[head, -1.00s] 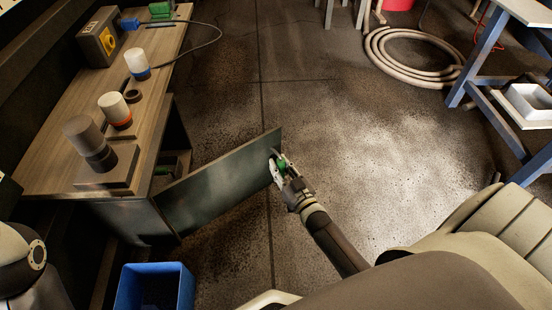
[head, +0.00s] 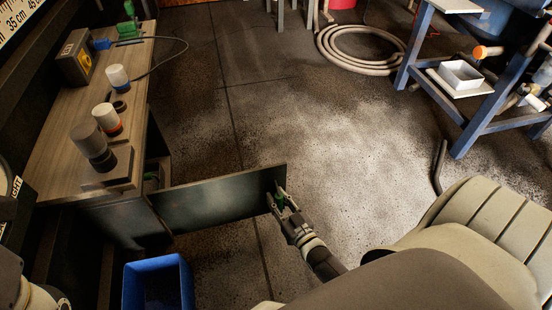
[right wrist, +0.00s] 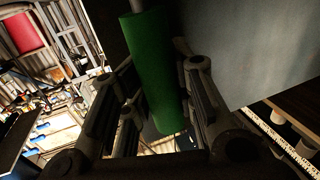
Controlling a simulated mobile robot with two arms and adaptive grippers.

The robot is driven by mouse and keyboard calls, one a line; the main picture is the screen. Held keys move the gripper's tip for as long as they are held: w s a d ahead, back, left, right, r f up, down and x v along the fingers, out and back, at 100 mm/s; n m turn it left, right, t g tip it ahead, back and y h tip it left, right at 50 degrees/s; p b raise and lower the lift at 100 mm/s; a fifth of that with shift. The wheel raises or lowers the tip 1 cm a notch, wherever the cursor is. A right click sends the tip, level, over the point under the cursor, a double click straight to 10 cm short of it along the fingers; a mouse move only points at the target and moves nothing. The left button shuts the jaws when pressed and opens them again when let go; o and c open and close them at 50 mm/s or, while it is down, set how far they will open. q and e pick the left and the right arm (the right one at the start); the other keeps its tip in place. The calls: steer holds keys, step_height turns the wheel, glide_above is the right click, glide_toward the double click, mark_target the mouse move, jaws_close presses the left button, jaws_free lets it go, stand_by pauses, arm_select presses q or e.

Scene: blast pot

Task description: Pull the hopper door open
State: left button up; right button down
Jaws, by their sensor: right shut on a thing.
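The dark flat door (head: 215,203) is hinged at the cabinet under the wooden bench and stands wide open, sticking out to the right over the floor. Its green handle (head: 281,199) is near the door's free end. My right gripper (head: 283,203) is at that handle. In the right wrist view, the green cylindrical handle (right wrist: 154,72) lies between the fingers of my right gripper (right wrist: 160,105), which is shut on it. The pale door face (right wrist: 245,45) fills the upper right there. My left gripper is not in view.
The wooden bench (head: 60,150) holds several bottles and a dark box (head: 77,58). A blue bin (head: 158,284) stands on the floor below the door. A coiled hose (head: 360,50) and a blue-legged table (head: 475,128) are at the right. The floor between is clear.

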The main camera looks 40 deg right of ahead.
mark_target(273, 172)
steer(key=shift+s+d, duration=0.15)
steer(key=shift+d, duration=0.2)
steer(key=c, duration=1.2)
jaws_free()
steer(key=shift+c, duration=0.2)
steer(key=shift+a, duration=0.1)
steer(key=shift+r, duration=0.15)
steer(key=shift+r, duration=0.25)
step_height(273, 172, up, 9)
steer(key=shift+r, duration=0.15)
steer(key=shift+s, duration=0.1)
